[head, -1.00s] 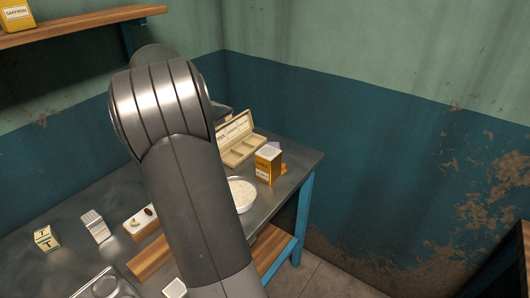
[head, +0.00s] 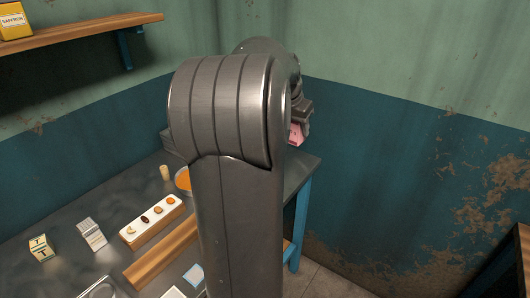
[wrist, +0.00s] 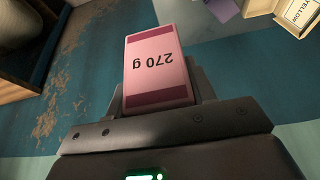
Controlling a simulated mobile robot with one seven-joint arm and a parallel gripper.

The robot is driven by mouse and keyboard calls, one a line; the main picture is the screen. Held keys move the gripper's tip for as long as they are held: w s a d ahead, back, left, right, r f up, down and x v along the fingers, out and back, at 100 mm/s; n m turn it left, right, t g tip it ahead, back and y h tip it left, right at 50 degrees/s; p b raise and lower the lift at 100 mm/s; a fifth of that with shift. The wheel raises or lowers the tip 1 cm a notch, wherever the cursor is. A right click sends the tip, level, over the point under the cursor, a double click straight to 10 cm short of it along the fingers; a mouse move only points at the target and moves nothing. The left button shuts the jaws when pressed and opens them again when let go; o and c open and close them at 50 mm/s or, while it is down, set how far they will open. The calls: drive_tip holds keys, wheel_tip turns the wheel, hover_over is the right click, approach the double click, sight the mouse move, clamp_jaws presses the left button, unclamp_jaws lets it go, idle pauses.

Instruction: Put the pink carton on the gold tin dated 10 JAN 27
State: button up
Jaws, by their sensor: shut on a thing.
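The pink carton (head: 296,133) shows just right of my arm in the head view, above the far right part of the table. In the wrist view the carton (wrist: 155,62) has dark pink bands and an upside-down "270 g". My gripper (wrist: 157,92) is shut on it, one finger on each side. A gold tin that stood near the table's right end is hidden behind my arm now. No "10 JAN 27" date can be read in any view.
A wooden shelf (head: 85,32) holds a yellow saffron tin (head: 14,22). A tray of small items (head: 152,222), a wooden strip (head: 160,252) and two small boxes (head: 41,248) (head: 91,234) are on the table. A cream box labelled "YELLOW" (wrist: 297,14) is at the wrist view's upper right.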

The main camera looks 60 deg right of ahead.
drive_tip(key=w+f, duration=0.2)
drive_tip(key=w, duration=0.1)
drive_tip(key=w+f, duration=0.2)
drive_tip(key=w, duration=0.2)
drive_tip(key=w+a+f, duration=0.1)
drive_tip(key=w+f, duration=0.1)
drive_tip(key=w, duration=0.1)
drive_tip(key=shift+w+a, duration=0.1)
drive_tip(key=shift+w, duration=0.05)
drive_tip(key=shift+f, duration=2.05)
drive_tip(key=shift+f, duration=0.1)
drive_tip(key=o, duration=1.2)
drive_tip(key=shift+c, duration=0.2)
drive_tip(key=v, duration=1.2)
